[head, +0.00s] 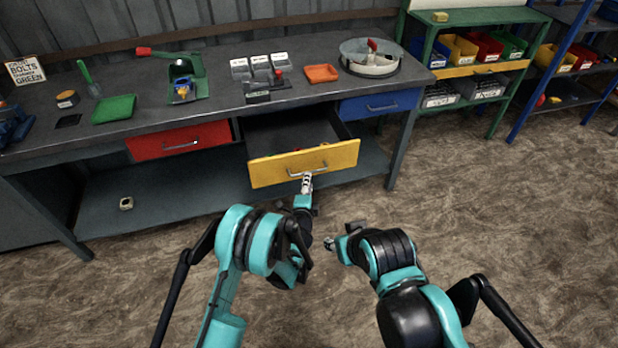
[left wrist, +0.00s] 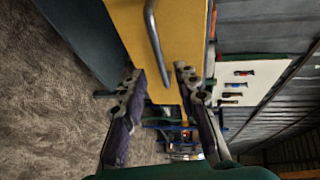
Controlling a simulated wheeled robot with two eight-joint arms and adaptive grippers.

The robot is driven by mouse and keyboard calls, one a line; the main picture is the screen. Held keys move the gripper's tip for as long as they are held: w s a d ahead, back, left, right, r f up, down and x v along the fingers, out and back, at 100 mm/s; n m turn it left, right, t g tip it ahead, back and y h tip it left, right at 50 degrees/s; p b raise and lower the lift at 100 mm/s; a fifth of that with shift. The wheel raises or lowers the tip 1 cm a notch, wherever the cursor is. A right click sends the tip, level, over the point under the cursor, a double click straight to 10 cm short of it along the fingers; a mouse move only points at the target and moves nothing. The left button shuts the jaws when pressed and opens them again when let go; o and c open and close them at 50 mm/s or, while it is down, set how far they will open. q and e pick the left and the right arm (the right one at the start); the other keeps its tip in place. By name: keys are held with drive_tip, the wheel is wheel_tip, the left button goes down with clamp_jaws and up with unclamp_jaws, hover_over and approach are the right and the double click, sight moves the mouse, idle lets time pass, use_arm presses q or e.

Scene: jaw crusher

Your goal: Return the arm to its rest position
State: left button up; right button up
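The yellow drawer (head: 302,165) stands pulled out of the workbench, and its interior shows from above. Its metal handle (head: 308,173) is on the front. My left gripper (head: 306,184) is just in front of the handle. In the left wrist view the fingers of my left gripper (left wrist: 160,70) stand apart with nothing held. The handle (left wrist: 154,42) shows beyond and between them there; whether they touch it I cannot tell. My right gripper (head: 338,243) is low over the floor, right of the left arm; its fingers are too small to read.
The workbench (head: 225,75) carries a green jaw crusher (head: 181,78), a green tray (head: 114,108), an orange tray (head: 322,73) and a round pan (head: 370,58). The red drawer (head: 178,141) and blue drawer (head: 380,104) flank the yellow one. Floor (head: 520,210) to the right is clear.

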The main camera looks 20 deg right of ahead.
use_arm(q)
drive_tip(key=shift+s+a+r, duration=0.1)
drive_tip(key=shift+s, duration=0.3)
drive_tip(key=w+a+r+n+g+y, duration=0.1)
drive_tip(key=w+a+r+n+y, duration=0.15)
drive_tip(key=a+r+n, duration=0.6)
drive_tip(key=s+a+r+n+g+y, duration=0.1)
drive_tip(key=s+a+r+n+y, duration=0.1)
drive_tip(key=s+a+r, duration=0.45)
drive_tip(key=s+a+r+n+g+y, duration=0.1)
drive_tip(key=a+r, duration=0.3)
drive_tip(key=a, duration=0.5)
drive_tip(key=s+a+n+g, duration=0.1)
drive_tip(key=s+a+n, duration=0.2)
drive_tip(key=s, duration=0.6)
drive_tip(key=s+a+n+g, duration=0.2)
drive_tip(key=s+a, duration=0.3)
drive_tip(key=s, duration=0.4)
drive_tip(key=s+a+n+g, duration=0.2)
drive_tip(key=s+a+n, duration=0.2)
drive_tip(key=s, duration=0.6)
drive_tip(key=shift+f+n, duration=0.4)
drive_tip(key=shift+n, duration=0.05)
